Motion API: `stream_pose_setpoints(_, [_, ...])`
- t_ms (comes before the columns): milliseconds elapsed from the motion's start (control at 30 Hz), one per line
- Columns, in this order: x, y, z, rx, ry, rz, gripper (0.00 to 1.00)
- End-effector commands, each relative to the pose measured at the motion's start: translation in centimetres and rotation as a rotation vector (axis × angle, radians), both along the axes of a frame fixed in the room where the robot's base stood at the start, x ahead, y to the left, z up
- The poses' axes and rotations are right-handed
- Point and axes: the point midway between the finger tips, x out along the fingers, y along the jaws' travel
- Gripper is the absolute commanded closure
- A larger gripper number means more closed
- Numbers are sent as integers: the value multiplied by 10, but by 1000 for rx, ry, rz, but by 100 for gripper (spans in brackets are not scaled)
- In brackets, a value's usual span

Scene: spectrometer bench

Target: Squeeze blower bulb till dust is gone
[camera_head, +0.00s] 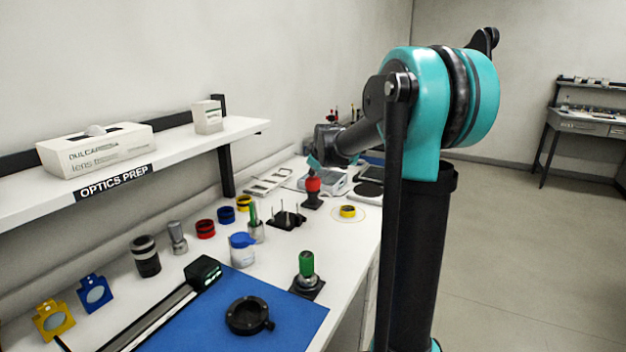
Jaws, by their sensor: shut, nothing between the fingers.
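A red bulb-shaped piece (313,184) stands upright on a dark base toward the far end of the bench. A green bulb-shaped piece (306,264) stands on a black square base nearer, beside the blue mat. I cannot tell for certain which is the blower bulb. My arm reaches left over the far bench, and my gripper (311,170) points down just above the red piece. It is shut with nothing held; its fingertips are small and dark, and I cannot tell whether they touch the red top. No dust can be made out.
A blue mat (285,308) bears a black ring mount (248,316). Jars, coloured rings and a pin rack (287,220) crowd the middle. A shelf (200,146) overhangs the left.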

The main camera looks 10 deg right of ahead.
Motion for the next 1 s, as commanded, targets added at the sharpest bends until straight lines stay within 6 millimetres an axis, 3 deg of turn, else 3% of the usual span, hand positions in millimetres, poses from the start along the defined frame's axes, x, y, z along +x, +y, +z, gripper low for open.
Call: stream_pose_setpoints(1000, [0,0,-11,0,0,0,100])
